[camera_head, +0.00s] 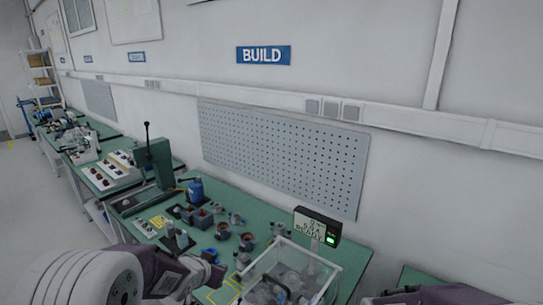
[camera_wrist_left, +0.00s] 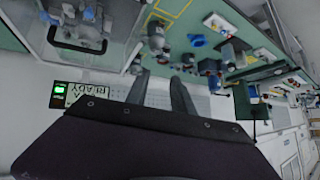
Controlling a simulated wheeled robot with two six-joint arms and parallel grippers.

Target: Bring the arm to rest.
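My left arm comes in from the lower left in the head view, with its gripper (camera_head: 212,268) over the front edge of the green bench (camera_head: 345,252). The left wrist view, which shows the bench upside down, has the two dark fingers of this gripper (camera_wrist_left: 160,88) apart, with nothing between them. Of my right arm, only a dark part shows at the bottom right of the head view. Its gripper is out of the picture.
A clear bin (camera_head: 322,280) of parts stands right of my left gripper, with a lit display (camera_head: 317,228) behind it. Several motor parts (camera_head: 223,232) and a green press (camera_head: 158,165) stand on the bench. A pegboard (camera_head: 280,150) hangs on the wall.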

